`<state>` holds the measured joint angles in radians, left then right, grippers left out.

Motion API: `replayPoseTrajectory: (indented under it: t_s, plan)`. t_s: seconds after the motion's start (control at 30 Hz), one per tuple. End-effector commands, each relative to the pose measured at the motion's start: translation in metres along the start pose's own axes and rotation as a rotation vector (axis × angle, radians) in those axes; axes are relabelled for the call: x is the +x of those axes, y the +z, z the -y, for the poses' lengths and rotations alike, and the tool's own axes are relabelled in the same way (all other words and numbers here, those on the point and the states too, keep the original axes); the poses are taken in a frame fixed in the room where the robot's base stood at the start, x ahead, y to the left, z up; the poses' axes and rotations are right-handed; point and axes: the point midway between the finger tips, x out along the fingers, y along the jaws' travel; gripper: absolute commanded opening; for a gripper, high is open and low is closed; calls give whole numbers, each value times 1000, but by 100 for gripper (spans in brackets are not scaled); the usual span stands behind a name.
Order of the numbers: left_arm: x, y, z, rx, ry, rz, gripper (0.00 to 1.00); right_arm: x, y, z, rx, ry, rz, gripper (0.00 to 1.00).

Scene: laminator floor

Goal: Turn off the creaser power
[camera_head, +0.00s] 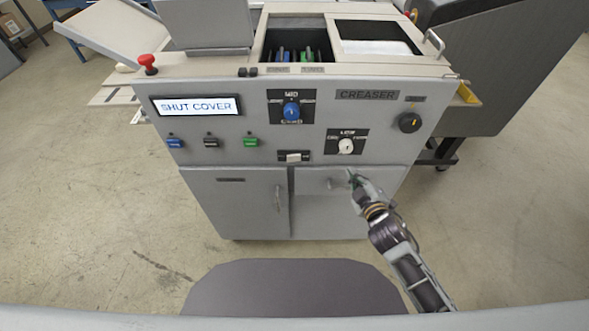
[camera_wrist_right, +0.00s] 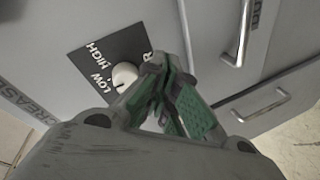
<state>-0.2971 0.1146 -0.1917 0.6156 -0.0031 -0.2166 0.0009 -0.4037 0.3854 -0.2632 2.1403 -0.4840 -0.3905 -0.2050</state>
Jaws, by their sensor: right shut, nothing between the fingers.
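The creaser (camera_head: 385,95) stands in front of me, its display (camera_head: 197,106) lit and reading "SHUT COVER". A black rotary switch with a yellow mark (camera_head: 410,122) is at the panel's right; its label is too small to read. A white knob (camera_head: 346,146) sits on a black plate, and a blue knob (camera_head: 291,110) is up and left of it. A small white switch (camera_head: 293,157) is low in the middle. My right gripper (camera_head: 353,176) is shut and empty, below the white knob. In the right wrist view its fingertips (camera_wrist_right: 160,62) appear beside the white knob (camera_wrist_right: 124,75); contact is unclear.
Blue (camera_head: 174,142), black (camera_head: 211,142) and green (camera_head: 250,141) buttons line the panel's left. A red knob (camera_head: 148,62) stands on the top left edge. The top compartment (camera_head: 297,42) is open. Cabinet handles (camera_head: 278,198) protrude below. A dark machine (camera_head: 500,70) stands at right.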

Motion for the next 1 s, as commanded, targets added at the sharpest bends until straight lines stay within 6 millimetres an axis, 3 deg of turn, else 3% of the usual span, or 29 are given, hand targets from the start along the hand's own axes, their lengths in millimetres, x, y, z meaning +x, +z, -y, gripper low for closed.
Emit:
replayPoseTrajectory:
  t_s: [0.57, 1.0]
  plan:
    - [0, -19, 1, -2, -1, -22, 40, 3, -51, 23, -342, 30, -387, 0]
    - [0, -14, 0, -2, 0, -17, 40, -17, -70, 64, -584, -4, -689, 0]
